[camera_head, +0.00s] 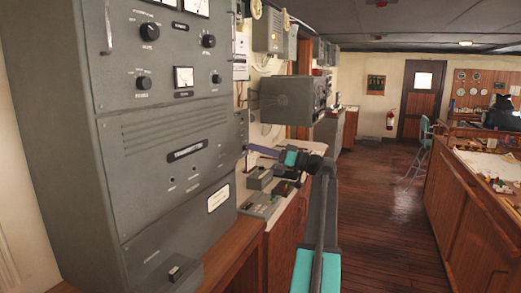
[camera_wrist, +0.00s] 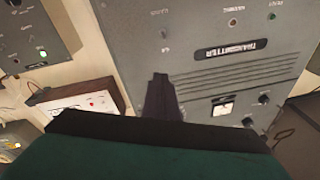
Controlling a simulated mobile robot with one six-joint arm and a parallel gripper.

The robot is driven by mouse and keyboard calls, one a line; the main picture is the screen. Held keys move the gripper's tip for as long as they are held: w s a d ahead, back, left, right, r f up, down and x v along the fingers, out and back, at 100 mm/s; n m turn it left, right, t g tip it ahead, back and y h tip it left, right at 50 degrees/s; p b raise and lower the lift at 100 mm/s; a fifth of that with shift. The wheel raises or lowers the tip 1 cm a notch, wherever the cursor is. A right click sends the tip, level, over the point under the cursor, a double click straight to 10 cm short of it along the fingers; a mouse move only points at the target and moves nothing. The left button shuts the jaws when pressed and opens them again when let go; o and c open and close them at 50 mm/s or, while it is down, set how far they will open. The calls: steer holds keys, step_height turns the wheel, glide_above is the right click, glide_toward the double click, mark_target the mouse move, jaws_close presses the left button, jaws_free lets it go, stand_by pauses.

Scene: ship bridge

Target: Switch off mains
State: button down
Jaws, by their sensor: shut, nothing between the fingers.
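A tall grey transmitter cabinet (camera_head: 150,215) fills the left of the head view. Its "TRANSMITTER" label (camera_head: 187,150) shows upside down in the wrist view (camera_wrist: 232,48). Beyond the label in the wrist view are a red lamp (camera_wrist: 232,22), a green lamp (camera_wrist: 271,16) and a small switch-like fitting (camera_wrist: 165,33). I cannot read which control is mains. My gripper (camera_head: 250,149) is shut and empty at the cabinet's right edge. Its dark fingers (camera_wrist: 160,78) point toward the panel in the wrist view; contact cannot be told.
A grey equipment box (camera_head: 285,100) juts from the wall beyond my gripper. Small devices (camera_head: 260,205) stand on the counter below. A long wooden console (camera_head: 460,205) lines the right. The wooden floor (camera_head: 385,205) between is clear.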

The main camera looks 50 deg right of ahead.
mark_target(222, 155)
steer(key=shift+w+a+f+p, duration=0.35)
steer(key=shift+w+a+p, duration=0.35)
steer(key=shift+w, duration=0.65)
steer(key=shift+w+a+f+p, duration=0.35)
steer(key=shift+w+a+p, duration=0.35)
steer(key=shift+w, duration=0.6)
steer(key=shift+w+a+f+p, duration=0.35)
steer(key=shift+w+a+p, duration=0.35)
steer(key=shift+w, duration=0.65)
steer(key=shift+d, duration=0.1)
steer(key=shift+w+a+f+b, duration=0.15)
steer(key=shift+a+b, duration=0.05)
steer(key=shift+b, duration=0.3)
